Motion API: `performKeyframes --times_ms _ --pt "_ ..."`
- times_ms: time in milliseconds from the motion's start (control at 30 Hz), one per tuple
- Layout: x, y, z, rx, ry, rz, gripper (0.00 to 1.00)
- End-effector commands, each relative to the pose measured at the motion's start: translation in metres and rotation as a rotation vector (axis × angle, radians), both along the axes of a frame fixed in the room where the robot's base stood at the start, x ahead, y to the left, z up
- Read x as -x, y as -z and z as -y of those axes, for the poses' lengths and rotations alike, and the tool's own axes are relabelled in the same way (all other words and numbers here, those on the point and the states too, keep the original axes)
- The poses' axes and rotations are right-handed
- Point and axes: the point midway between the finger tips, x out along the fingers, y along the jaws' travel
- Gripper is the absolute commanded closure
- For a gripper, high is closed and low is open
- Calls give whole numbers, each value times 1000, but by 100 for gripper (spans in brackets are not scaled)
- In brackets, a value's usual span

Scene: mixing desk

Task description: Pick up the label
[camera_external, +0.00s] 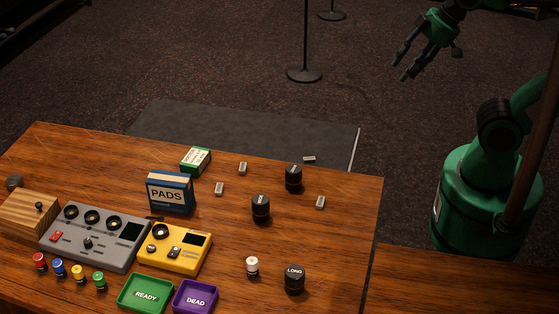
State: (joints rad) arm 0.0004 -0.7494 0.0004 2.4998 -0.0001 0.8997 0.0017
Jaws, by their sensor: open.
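Several small pale grey rectangular pieces lie apart on the wooden table; one sits near the middle (243,168), one just below it (219,188), one by the right side (320,202) and one at the far edge (309,158). They are too small to read, so I cannot tell which is the label. My gripper (402,66) is open and empty at the upper right, raised beyond the table and well apart from all these pieces.
Black knobs stand near the pieces (293,178) (261,208), with a LONG knob (294,280) in front. A blue PADS box (170,193), green-white box (195,161), grey mixer (95,240) and yellow device (174,249) fill the left. Green READY (125,305) and purple DEAD (178,306) trays sit in front.

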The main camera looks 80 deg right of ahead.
Motion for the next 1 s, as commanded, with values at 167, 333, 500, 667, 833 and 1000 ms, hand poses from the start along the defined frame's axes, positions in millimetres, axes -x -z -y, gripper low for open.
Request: performKeyframes --times_ms 167,333,500,667,833,1000 --pt "1 0 0 2 -4 0 57" --pt "0 0 0 1 -3 0 57" --pt "0 0 0 1 -3 0 52" --pt "0 0 0 1 -3 0 52" --pt "-7 1 -2 14 -32 -11 52" --pt "-27 9 -8 56 -134 -50 52"
